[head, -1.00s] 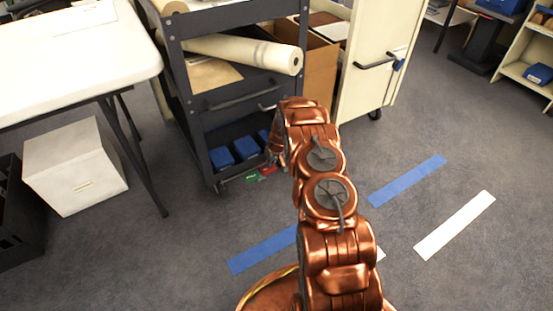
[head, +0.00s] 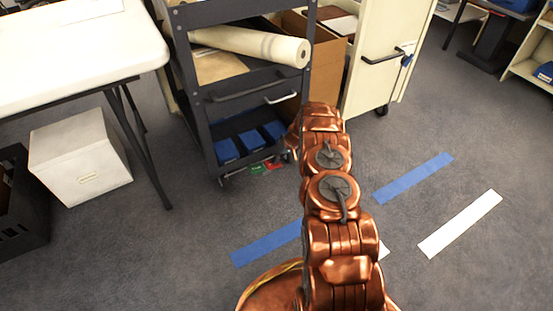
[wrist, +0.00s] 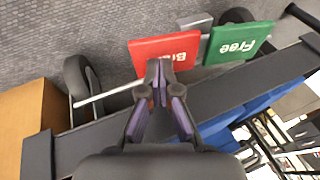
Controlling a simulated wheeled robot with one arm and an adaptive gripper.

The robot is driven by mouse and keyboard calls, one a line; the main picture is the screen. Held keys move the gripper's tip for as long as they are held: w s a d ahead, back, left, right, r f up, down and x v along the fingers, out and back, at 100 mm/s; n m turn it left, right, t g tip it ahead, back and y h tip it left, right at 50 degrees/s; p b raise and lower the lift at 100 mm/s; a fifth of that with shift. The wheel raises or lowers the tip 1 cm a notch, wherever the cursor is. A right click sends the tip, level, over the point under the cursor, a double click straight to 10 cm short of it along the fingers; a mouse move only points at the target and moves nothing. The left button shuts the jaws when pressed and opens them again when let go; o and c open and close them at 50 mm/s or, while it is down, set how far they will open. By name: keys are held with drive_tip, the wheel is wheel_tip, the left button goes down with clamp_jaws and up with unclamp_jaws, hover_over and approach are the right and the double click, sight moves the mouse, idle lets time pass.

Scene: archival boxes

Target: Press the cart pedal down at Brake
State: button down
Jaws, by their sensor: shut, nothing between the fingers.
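The red Brake pedal (wrist: 166,52) and the green Free pedal (wrist: 240,42) sit side by side at the cart's lower edge in the wrist view. In the head view the red pedal (head: 274,164) and green pedal (head: 256,168) show small and low at the foot of the dark cart (head: 212,140). My gripper (wrist: 160,72) is shut and empty. Its fingertips overlap the near edge of the red pedal and cover part of its lettering; I cannot tell whether they touch it. In the head view my arm hides the gripper's tips.
A caster wheel (wrist: 82,85) and a metal rod (wrist: 108,94) lie left of the red pedal. Blue boxes (head: 250,141) stand on the cart's bottom shelf. A white table (head: 80,55) and white box (head: 80,160) are left. Floor at right is open, with tape strips.

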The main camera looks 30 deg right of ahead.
drive_tip(key=shift+d+r, duration=0.1)
drive_tip(key=shift+r, duration=0.45)
drive_tip(key=p+v, duration=0.3)
drive_tip(key=v, duration=0.9)
drive_tip(key=shift+w+a+r+p, duration=0.25)
drive_tip(key=shift+r+p, duration=0.1)
drive_tip(key=shift+r, duration=0.25)
